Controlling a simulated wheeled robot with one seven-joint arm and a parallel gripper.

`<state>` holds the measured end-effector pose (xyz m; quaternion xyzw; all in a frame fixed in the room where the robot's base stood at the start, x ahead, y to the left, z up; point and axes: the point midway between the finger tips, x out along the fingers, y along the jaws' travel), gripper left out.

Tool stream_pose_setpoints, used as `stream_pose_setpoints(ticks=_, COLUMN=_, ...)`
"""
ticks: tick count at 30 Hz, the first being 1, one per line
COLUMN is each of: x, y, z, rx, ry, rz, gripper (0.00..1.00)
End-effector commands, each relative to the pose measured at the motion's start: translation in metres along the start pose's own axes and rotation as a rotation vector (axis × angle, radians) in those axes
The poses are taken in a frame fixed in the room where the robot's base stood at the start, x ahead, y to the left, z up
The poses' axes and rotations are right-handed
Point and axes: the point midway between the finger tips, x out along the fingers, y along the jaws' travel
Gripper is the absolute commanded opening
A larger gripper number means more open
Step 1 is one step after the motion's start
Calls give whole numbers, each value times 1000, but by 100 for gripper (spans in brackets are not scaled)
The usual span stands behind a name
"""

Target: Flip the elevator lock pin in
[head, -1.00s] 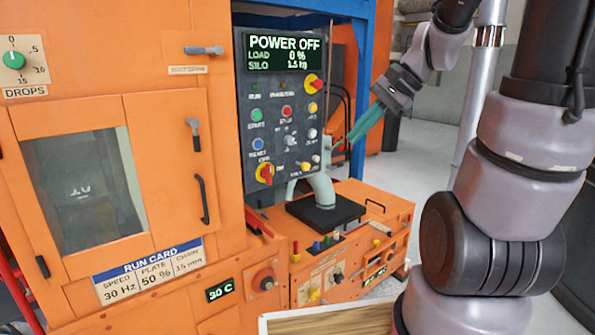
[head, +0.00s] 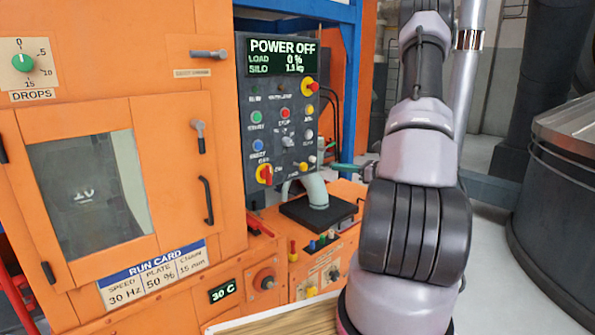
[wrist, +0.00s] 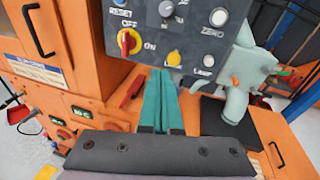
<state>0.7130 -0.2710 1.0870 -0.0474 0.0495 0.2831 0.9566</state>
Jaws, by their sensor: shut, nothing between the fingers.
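I cannot tell for sure which part is the elevator lock pin. A grey pin-like handle (head: 208,54) lies level on the upper orange cabinet, above a small label that I cannot read clearly. A grey latch (head: 198,136) hangs at the right of the windowed door. My gripper is mostly hidden behind my arm in the head view; a teal fingertip (head: 367,169) shows at its left. In the wrist view the teal fingers (wrist: 160,73) are shut and empty, pointing toward the lower edge of the control panel (wrist: 178,30).
The control panel (head: 284,130) reads POWER OFF. A red lever (wrist: 131,90) lies left of my fingers. A grey-green pipe (head: 316,190) rises from a black base (head: 319,212) on the orange bench. A large grey drum (head: 568,190) stands at right.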

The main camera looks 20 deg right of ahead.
Motion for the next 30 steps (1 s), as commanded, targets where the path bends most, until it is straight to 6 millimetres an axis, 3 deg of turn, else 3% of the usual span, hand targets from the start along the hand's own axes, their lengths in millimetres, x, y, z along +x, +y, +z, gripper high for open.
stream_pose_setpoints(ticks=1, x=-6, y=-9, z=-12, rx=28, ry=-4, rz=-38, gripper=0)
stream_pose_setpoints(ticks=6, x=-16, y=-25, z=-31, rx=71, ry=-17, rz=-114, gripper=0)
stream_pose_setpoints(ticks=19, x=-15, y=-28, z=-34, rx=77, ry=-19, rz=-124, gripper=0)
stream_pose_setpoints(ticks=23, x=-4, y=-28, z=-34, rx=77, ry=-19, rz=-121, gripper=0)
stream_pose_setpoints(ticks=30, x=42, y=-33, z=-33, rx=75, ry=-20, rz=-119, gripper=0)
